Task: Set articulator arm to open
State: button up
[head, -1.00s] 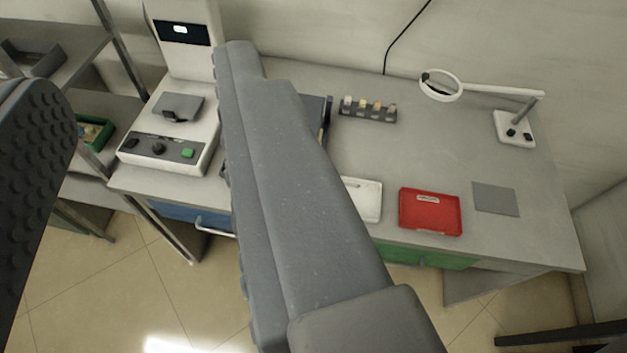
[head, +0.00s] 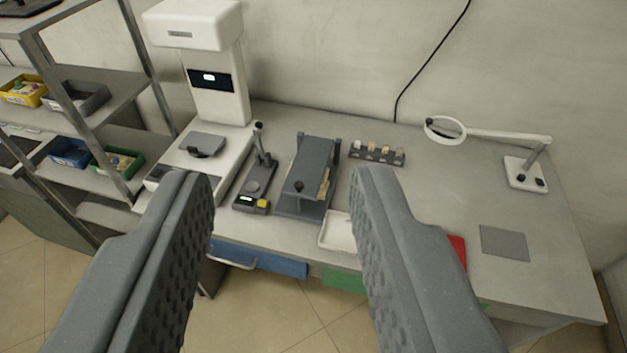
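The articulator (head: 312,165) appears to be the dark grey hinged device in the middle of the bench. Its flat upper plate lies lowered over the base, with a black knob at the front end and posts at the back. A tan piece (head: 324,186) shows at its right side between plate and base. My gripper (head: 283,178) is open and empty. Its two ridged grey fingers stand wide apart in the foreground, on either side of the articulator in the picture and apart from it.
A small gauge with an upright post (head: 260,160) stands just left of the articulator. A tall white machine (head: 218,95) is farther left. A white tray (head: 338,233), a red tray (head: 458,248), a vial rack (head: 378,153) and a magnifier lamp (head: 525,173) are to the right. Shelves (head: 115,85) stand at far left.

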aim_at(304, 175)
jog(key=z, duration=0.05)
jog(key=i, duration=1)
jog(key=u, duration=0.05)
